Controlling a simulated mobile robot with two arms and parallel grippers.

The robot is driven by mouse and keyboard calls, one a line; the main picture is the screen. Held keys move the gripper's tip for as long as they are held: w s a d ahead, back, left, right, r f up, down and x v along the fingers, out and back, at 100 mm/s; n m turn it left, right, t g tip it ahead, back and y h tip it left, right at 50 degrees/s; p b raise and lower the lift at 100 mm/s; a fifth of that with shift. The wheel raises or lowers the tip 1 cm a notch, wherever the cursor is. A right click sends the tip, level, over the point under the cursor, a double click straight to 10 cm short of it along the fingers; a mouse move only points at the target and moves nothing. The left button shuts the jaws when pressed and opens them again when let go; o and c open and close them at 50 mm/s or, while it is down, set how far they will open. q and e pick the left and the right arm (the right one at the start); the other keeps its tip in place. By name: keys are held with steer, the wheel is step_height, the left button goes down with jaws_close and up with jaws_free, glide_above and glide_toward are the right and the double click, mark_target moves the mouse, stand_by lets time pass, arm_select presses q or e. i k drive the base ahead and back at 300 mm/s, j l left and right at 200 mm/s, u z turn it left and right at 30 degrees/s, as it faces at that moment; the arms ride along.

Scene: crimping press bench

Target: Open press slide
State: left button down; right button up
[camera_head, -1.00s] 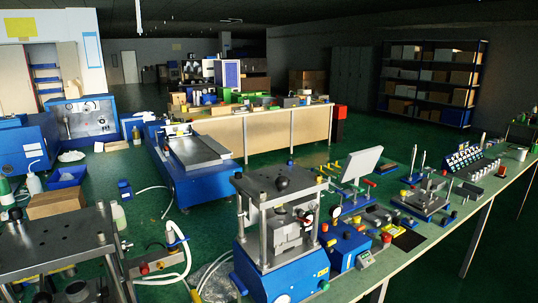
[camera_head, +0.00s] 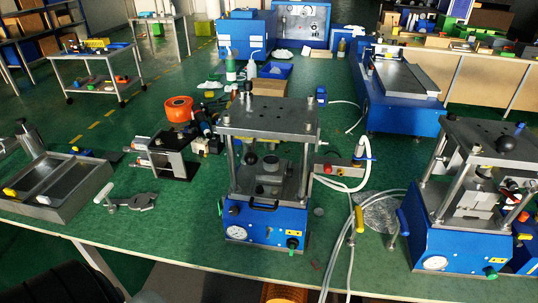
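A press (camera_head: 268,170) stands in the middle of the green bench, with a blue base, a grey top plate and steel columns. A black handle (camera_head: 262,206) shows at the front of its lower plate; I cannot tell how far any slide is out. A grey cylindrical piece (camera_head: 268,188) sits between the columns. A gauge (camera_head: 237,232) is on the base's front left. A second, similar press (camera_head: 462,200) stands at the right, partly cut off by the picture edge. Neither of my grippers is in view.
A grey two-part tray (camera_head: 55,185) and a grey clamp-like tool (camera_head: 135,203) lie on the left. A small black fixture (camera_head: 165,153) stands left of the middle press. Pale hoses (camera_head: 350,225) run between the presses. The bench's front edge (camera_head: 200,262) is mostly bare.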

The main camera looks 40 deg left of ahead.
mark_target(268, 180)
steer(key=u, duration=1.15)
steer(key=j+u, duration=0.2)
steer(key=j, duration=0.3)
